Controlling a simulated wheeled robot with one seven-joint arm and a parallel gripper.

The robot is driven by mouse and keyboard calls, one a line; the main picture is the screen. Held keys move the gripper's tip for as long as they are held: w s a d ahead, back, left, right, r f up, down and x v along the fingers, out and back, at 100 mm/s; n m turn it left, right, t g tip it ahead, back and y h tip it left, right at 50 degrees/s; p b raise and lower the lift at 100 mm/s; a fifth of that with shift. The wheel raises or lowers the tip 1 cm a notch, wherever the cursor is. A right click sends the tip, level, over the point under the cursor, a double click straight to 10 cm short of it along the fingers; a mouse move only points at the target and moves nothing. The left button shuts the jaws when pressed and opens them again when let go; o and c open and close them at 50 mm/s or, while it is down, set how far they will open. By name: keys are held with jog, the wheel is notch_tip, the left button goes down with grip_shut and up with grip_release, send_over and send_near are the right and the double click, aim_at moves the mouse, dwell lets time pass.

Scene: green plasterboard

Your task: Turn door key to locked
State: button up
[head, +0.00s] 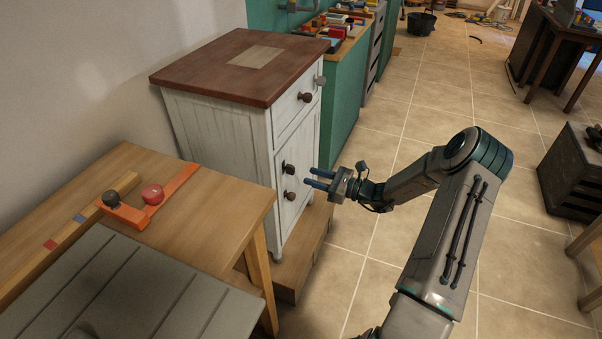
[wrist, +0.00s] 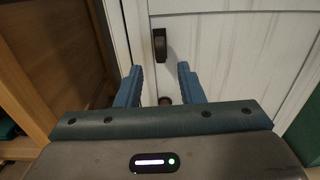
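The white cabinet (head: 232,143) with a brown top has a door on its right-hand face. A dark key-like piece (head: 287,168) sticks out of the door, above a round dark knob (head: 290,195). In the wrist view the dark piece (wrist: 160,43) stands upright on the white door (wrist: 215,55), and the knob (wrist: 165,100) shows partly below it, between the blue fingers. My gripper (head: 309,177) is open and empty, its fingers pointing at the door. In the wrist view its fingertips (wrist: 159,69) lie either side of and below the dark piece, apart from it.
A wooden table (head: 225,213) with an orange tool stands at the left front. The cabinet rests on a wooden plinth (head: 313,250). A drawer knob (head: 305,97) sits above the door. Green cabinets (head: 347,95) stand behind. The tiled floor right of the arm is mostly free.

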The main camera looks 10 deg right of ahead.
jog(key=v, duration=0.7)
jog(key=shift+s, duration=0.1)
jog(key=s+a+r+n+g+h+p, duration=0.5)
jog(key=s+a+r+n+g, duration=0.7)
jog(key=r, duration=0.3)
jog(key=s+r+n+t+h+p, duration=0.4)
jog(key=s+r+n+h, duration=0.5)
jog(key=s+r, duration=0.7)
jog(key=n+p, duration=0.2)
jog(key=n, duration=0.1)
jog(key=shift+d+n+h, duration=0.3)
jog(key=shift+n, duration=0.1)
